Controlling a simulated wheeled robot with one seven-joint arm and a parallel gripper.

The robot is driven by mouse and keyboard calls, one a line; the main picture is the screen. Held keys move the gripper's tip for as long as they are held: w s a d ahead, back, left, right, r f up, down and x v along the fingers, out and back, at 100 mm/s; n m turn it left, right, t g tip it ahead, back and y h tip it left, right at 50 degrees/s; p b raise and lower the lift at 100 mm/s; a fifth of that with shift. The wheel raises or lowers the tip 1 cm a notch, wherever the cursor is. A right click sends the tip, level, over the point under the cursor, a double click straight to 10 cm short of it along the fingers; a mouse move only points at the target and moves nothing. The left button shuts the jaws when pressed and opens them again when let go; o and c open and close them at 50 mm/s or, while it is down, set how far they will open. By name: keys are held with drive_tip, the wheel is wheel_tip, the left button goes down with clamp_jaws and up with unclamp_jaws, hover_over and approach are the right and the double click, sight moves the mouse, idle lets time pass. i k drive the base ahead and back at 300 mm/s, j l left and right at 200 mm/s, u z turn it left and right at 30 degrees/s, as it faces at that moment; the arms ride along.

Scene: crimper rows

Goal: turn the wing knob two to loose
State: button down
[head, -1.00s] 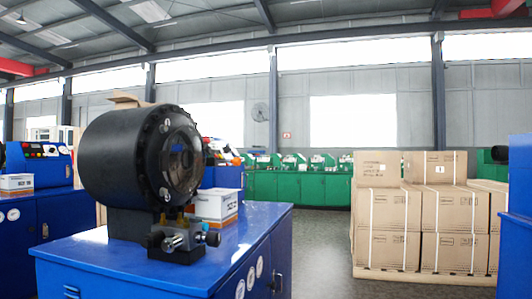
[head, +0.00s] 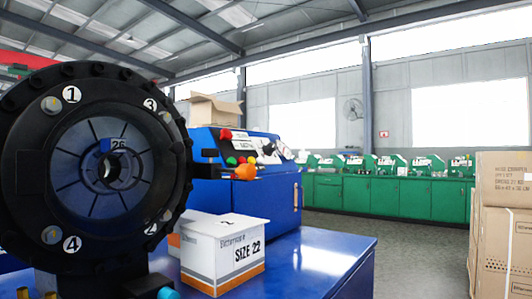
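The black crimper head (head: 20,170) fills the left side of the head view, its round face turned toward me. The number 2 label is at the lower right of the face, with the small grey wing knob two (head: 164,215) just beside it. The knob is seen small and at a slant, so I cannot tell how its wings are turned. Similar knobs sit by label 1 (head: 50,104), label 3 (head: 166,117) and label 4 (head: 52,235). A blue die piece marked 26 (head: 118,145) sits at the central opening. My gripper is not in view.
A white and orange box marked SIZE 22 (head: 222,255) stands on the blue bench top (head: 325,262), right of the head. Behind is another blue machine (head: 250,205) with coloured buttons. Cartons (head: 503,240) are stacked at right. Grey floor shows between bench and green cabinets (head: 400,197).

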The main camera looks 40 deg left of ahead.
sight(209, 154)
drive_tip(key=i+u, duration=0.4)
drive_tip(key=i+l+u, duration=0.25)
drive_tip(key=u, duration=0.15)
drive_tip(key=i+l+u, duration=0.65)
drive_tip(key=u, duration=0.15)
